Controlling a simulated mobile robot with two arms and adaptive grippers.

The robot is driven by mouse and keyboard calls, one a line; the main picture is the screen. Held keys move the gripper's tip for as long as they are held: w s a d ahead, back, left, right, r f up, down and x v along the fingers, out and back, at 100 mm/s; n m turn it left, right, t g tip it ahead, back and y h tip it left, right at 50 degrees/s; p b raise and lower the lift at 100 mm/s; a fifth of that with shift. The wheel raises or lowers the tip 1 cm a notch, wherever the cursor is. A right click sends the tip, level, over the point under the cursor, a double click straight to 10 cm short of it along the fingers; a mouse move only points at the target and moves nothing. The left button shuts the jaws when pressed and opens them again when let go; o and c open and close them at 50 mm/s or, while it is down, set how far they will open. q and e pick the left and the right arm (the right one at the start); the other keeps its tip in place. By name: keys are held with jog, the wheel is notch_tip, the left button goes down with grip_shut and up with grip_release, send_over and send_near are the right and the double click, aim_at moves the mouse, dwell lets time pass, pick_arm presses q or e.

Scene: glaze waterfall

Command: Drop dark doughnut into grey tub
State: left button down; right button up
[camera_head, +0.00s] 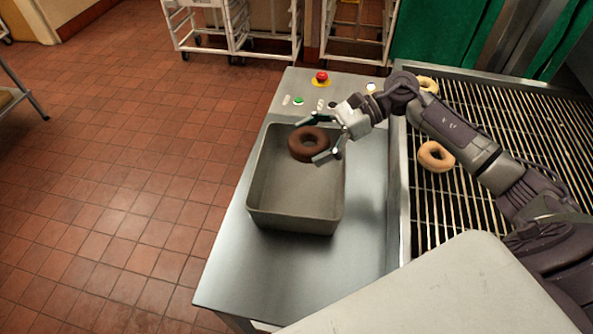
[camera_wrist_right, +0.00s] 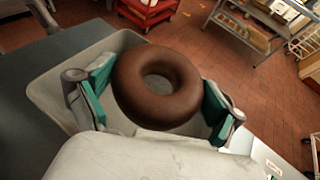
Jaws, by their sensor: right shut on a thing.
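The dark doughnut (camera_head: 309,144) is held by my right gripper (camera_head: 318,143) over the far part of the grey tub. In the right wrist view the dark doughnut (camera_wrist_right: 157,86) sits between the two green-padded fingers of the gripper (camera_wrist_right: 156,98). The grey tub (camera_head: 293,215) stands on the steel table and looks empty inside. Its rim also shows behind the doughnut in the right wrist view (camera_wrist_right: 62,76). My left gripper is not in view.
Two pale doughnuts, one nearer (camera_head: 436,157) and one farther (camera_head: 428,85), lie on the wire conveyor (camera_head: 480,120) at the right. A red button (camera_head: 321,77) and other controls are at the table's far end. The steel table (camera_head: 270,280) is clear before the tub.

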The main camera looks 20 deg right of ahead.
jog(key=shift+f+b, duration=0.5)
jog(key=shift+f, duration=2)
jog(key=o, duration=0.8)
jog(key=v, duration=1.2)
